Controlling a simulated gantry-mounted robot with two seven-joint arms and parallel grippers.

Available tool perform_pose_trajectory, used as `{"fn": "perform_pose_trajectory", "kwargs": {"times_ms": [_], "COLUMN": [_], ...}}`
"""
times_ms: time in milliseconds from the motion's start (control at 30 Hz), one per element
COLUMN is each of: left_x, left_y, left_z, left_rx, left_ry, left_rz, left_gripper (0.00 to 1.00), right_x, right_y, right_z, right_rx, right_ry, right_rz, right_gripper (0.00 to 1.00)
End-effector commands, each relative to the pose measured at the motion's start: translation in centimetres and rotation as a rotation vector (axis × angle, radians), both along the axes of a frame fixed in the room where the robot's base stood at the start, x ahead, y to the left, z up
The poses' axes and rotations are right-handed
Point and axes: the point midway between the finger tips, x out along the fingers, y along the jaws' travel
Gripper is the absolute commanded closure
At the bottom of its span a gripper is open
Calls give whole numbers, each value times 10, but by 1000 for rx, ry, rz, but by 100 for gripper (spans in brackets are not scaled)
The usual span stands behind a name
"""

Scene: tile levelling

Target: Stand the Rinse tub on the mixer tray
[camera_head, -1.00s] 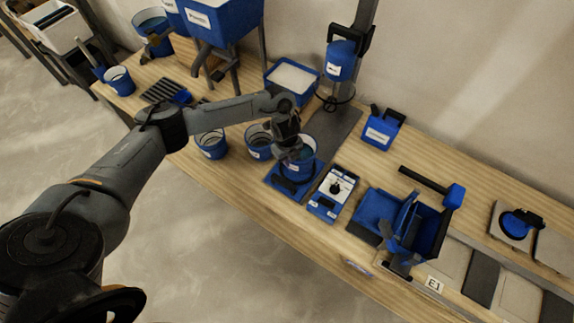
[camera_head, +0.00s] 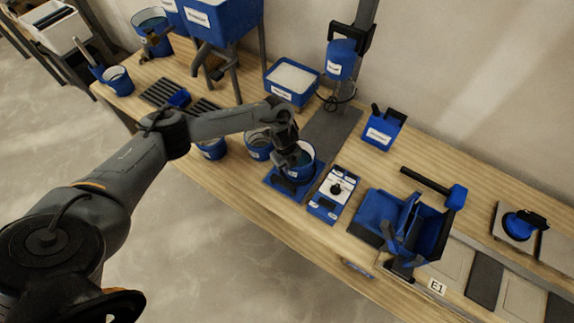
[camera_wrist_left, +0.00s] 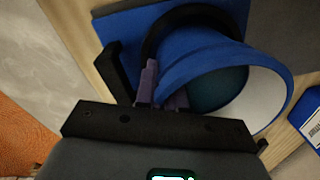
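A blue tub (camera_head: 306,169) with a pale inside and teal contents is at my left gripper (camera_head: 288,160), over a blue plate (camera_head: 277,184) near the front of the bench. Its label is not readable, so I cannot confirm it is the Rinse tub. In the left wrist view the tub (camera_wrist_left: 215,62) has purple fingertips (camera_wrist_left: 165,93) close together at its wall, and the gripper appears shut on it. I cannot tell whether its base touches the plate. A dark tray (camera_head: 331,130) lies below the blue mixer (camera_head: 341,59). My right gripper is not in view.
A white and blue device with a dial (camera_head: 333,194) stands right of the tub. Other blue tubs (camera_head: 257,146) stand left of it. A blue tub of white material (camera_head: 291,81) is behind. A blue bin assembly (camera_head: 404,221) stands to the right.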

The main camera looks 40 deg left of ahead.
Motion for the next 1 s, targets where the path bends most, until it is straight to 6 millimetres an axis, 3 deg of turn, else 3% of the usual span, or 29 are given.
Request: {"fn": "perform_pose_trajectory", "kwargs": {"times_ms": [33,133,167,567,1000], "left_x": [0,0,0,0,-3], "left_y": [0,0,0,0,1], "left_z": [0,0,0,8,82], "left_rx": [0,0,0,0,0], "left_ry": [0,1,1,0,-1], "left_rz": [0,0,0,0,0], "left_gripper": [83,68,67,67,67], "right_x": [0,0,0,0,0], "right_y": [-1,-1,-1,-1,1], "right_z": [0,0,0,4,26], "right_rx": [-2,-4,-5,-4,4], "right_ry": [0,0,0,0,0], "right_rz": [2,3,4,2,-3], "right_gripper": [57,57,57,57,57]}}
